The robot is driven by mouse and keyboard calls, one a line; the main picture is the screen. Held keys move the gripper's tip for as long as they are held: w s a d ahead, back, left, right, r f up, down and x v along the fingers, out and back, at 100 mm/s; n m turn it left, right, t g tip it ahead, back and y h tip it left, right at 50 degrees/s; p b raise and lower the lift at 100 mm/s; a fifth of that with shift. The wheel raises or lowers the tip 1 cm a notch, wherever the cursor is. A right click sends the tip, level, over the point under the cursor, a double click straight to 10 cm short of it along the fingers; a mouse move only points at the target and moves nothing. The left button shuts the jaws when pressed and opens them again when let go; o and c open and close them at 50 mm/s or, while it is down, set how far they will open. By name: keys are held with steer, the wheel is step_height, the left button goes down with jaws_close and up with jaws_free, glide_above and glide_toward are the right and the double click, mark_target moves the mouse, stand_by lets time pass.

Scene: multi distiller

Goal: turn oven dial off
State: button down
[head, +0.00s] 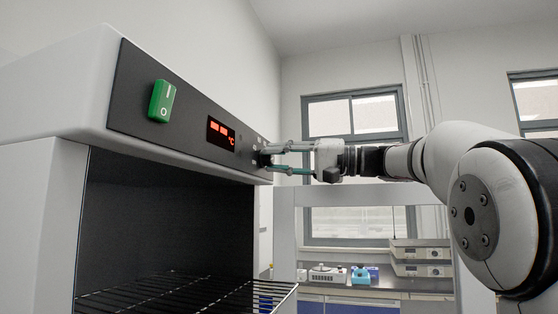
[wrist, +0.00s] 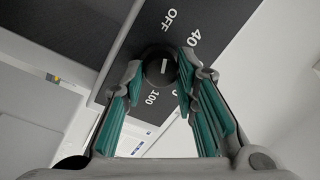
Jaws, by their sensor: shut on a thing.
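The oven (head: 65,90) has a dark control panel at its upper front. Its black dial (wrist: 160,68) sits on that panel, with OFF, 40 and 100 printed around it in the wrist view. A white line on the dial's face shows. My gripper (wrist: 160,80) is shut on the dial, with one teal-padded finger on each side.
A green power switch (head: 161,101) and a red lit display (head: 221,134) are on the panel, left of the dial. The oven is open below, with a wire rack (head: 180,291) inside. A lab bench (head: 375,288) with instruments stands behind.

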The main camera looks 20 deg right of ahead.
steer(key=shift+f, duration=0.1)
steer(key=c, duration=1.2)
jaws_free()
steer(key=shift+a, duration=0.1)
steer(key=shift+c, duration=0.2)
steer(key=r+v, duration=0.1)
steer(key=v, duration=1.1)
steer(key=shift+f, duration=0.45)
